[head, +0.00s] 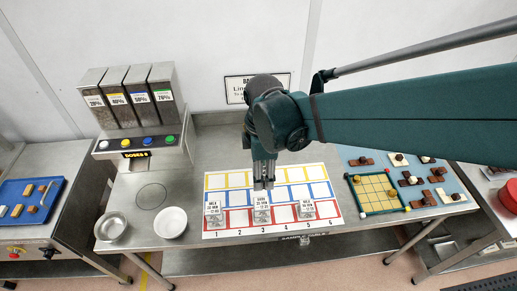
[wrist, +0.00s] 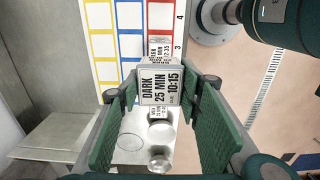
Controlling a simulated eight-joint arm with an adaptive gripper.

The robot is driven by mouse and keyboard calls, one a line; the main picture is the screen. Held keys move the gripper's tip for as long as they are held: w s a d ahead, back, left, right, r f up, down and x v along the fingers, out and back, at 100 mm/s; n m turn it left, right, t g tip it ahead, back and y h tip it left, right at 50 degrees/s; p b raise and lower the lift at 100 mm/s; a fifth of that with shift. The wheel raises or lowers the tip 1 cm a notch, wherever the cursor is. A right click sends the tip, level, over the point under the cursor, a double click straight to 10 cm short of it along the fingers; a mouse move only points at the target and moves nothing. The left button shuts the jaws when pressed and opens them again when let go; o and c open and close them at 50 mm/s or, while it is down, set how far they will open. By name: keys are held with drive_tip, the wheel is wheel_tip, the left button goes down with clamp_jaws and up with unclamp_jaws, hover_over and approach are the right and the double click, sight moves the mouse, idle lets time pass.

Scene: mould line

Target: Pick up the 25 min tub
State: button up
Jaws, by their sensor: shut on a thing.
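A tub with a white label reading DARK 25 MIN (wrist: 160,86) is between the tips of my gripper (wrist: 160,92) in the wrist view. In the head view, my gripper (head: 263,184) points down at this middle tub (head: 262,212), over the front of the numbered mat near column 3. The fingers are shut on the tub. I cannot tell whether its base touches the mat. A left tub (head: 213,212) and a right tub (head: 307,209) stand on the mat's red row, each with a white label too small to read surely.
The mat (head: 210,182) has yellow, blue and red rows. Two bowls (head: 171,222) (head: 111,227) stand at left by the dispenser (head: 140,145). A green-framed grid (head: 372,206) and chocolates on a blue surface (head: 455,187) lie at right. A sign (head: 238,88) hangs behind my arm.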

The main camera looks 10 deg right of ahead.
drive_tip(key=shift+r+p, duration=1.05)
drive_tip(key=shift+r, duration=0.9)
